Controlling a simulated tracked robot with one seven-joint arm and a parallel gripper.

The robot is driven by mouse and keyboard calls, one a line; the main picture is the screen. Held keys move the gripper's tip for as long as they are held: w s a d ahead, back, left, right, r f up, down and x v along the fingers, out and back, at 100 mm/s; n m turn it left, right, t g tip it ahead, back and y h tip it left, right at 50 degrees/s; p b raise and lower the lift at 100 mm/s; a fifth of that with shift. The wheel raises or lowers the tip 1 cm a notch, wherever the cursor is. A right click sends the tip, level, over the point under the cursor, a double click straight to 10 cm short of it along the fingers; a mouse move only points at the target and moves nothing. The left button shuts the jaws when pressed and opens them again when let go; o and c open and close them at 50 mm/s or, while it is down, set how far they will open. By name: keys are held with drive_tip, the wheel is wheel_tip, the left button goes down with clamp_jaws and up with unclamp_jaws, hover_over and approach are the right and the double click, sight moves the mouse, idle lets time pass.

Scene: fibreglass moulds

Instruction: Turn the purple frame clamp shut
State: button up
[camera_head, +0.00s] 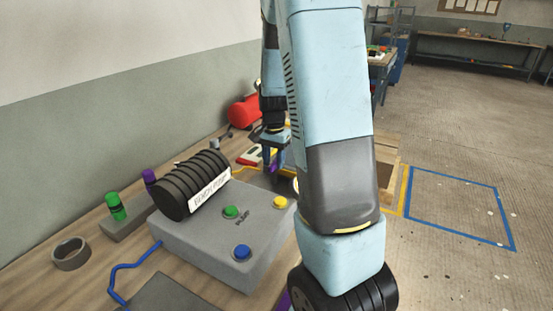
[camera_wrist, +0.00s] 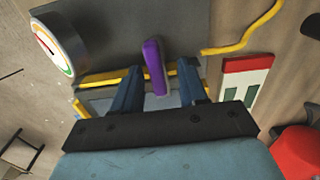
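The purple frame clamp (camera_wrist: 153,60) shows in the wrist view as an upright bar-shaped handle. It sits at the edge of a dark grey block (camera_wrist: 110,35), by a yellow-edged frame (camera_wrist: 98,79). My gripper (camera_wrist: 159,66) is open, with one finger on each side of the clamp handle. Gaps show on both sides, so the fingers appear not to touch it. In the head view my gripper (camera_head: 273,150) is over the far part of the bench, partly behind my arm, and the clamp is hard to make out there.
A round gauge (camera_wrist: 57,45), a yellow hose (camera_wrist: 245,35) and a red-and-white box (camera_wrist: 245,78) surround the clamp. A red tank (camera_head: 244,111) stands behind.

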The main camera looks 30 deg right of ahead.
wheel_tip(320, 180, up, 14)
drive_tip(key=shift+f, duration=0.15)
idle(0.7)
drive_tip(key=s+a+r+n+t, duration=0.2)
drive_tip(key=s+a+n, duration=0.1)
drive_tip(key=s, duration=0.5)
drive_tip(key=s+a+r+n+t, duration=0.1)
drive_tip(key=s+a+r+n, duration=0.2)
drive_tip(key=s, duration=0.5)
drive_tip(key=s+a+r+n+t, duration=0.2)
drive_tip(key=s+a+n, duration=0.3)
drive_tip(key=s, duration=0.3)
drive_tip(key=shift+a+r+t, duration=0.3)
drive_tip(key=shift+a+r, duration=0.45)
drive_tip(key=shift+a, duration=0.05)
